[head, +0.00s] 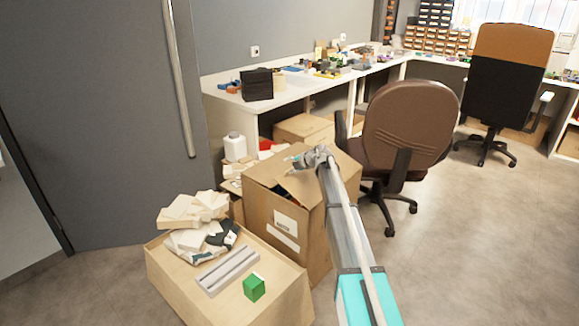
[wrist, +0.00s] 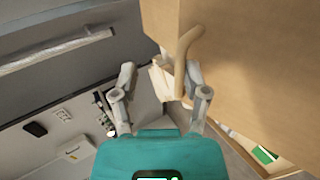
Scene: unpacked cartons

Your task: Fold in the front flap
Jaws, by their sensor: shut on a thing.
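The brown carton (head: 285,232) stands in the middle of the head view, with white labels on its near side. Its top is partly open, with a dark gap beside a raised flap (head: 298,186). My gripper (head: 300,160) is at the top of the carton, at the flap. In the wrist view my gripper (wrist: 160,78) has its fingers spread apart, and a bent tan cardboard edge (wrist: 186,58) lies against the right finger. My gripper is shut on the flap; the exact contact is hard to see. The carton's brown wall (wrist: 250,70) fills the right of the wrist view.
A low box (head: 190,290) at the front left bears a grey rail piece (head: 228,270), a green cube (head: 254,288) and a pile of white packages (head: 195,215). A brown chair (head: 410,130) stands right behind the carton. A white desk (head: 290,88) runs behind.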

